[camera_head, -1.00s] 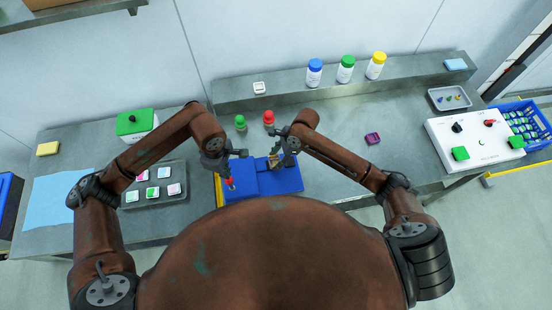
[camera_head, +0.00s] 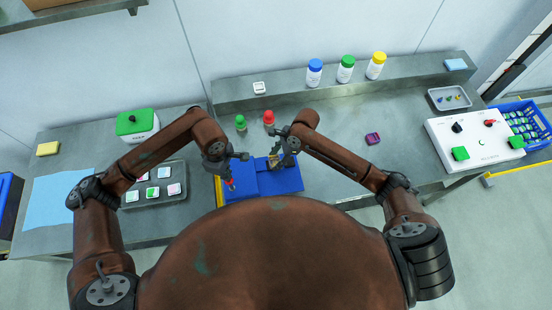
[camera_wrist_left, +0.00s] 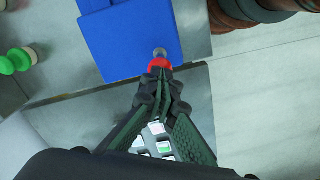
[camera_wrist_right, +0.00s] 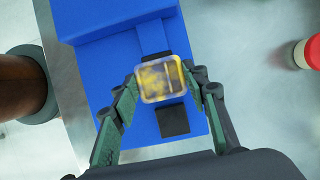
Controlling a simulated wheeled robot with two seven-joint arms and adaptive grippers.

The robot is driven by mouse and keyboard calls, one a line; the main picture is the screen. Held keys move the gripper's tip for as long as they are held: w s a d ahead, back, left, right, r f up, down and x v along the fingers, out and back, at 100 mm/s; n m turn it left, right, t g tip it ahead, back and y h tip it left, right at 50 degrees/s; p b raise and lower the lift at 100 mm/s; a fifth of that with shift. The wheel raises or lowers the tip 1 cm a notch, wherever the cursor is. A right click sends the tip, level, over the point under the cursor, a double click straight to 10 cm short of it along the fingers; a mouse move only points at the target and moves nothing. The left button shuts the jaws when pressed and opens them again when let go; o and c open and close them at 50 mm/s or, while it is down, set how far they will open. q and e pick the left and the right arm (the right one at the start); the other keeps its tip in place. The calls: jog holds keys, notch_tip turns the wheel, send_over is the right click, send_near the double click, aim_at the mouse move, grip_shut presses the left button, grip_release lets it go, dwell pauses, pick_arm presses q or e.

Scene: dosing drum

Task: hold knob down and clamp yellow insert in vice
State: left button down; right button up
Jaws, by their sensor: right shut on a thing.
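The blue vice (camera_head: 262,186) sits on the bench in front of me. Its red knob (camera_head: 229,185) is at its left side and also shows in the left wrist view (camera_wrist_left: 160,64). My left gripper (camera_head: 230,172) has its fingertips together at the knob and appears to touch it; the exact contact is hidden. My right gripper (camera_head: 275,158) is shut on the yellow insert (camera_wrist_right: 160,80), a clear square piece with a yellow, mottled inside. The insert is held over the vice, near a dark pad (camera_wrist_right: 172,121). I cannot tell whether it touches the vice.
A green-topped bottle (camera_head: 240,122) and a red-topped bottle (camera_head: 268,117) stand just behind the vice. A tray of small tiles (camera_head: 154,205) lies to the left. A purple piece (camera_head: 373,138) lies on otherwise clear bench to the right.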

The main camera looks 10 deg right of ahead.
aim_at(230, 183)
pick_arm(q)
jog(key=shift+f, duration=0.15)
jog(key=shift+f, duration=3)
pick_arm(e)
jog(key=shift+f, duration=0.25)
jog(key=shift+f, duration=0.8)
jog(key=o, duration=1.2)
jog(key=shift+o, duration=0.4)
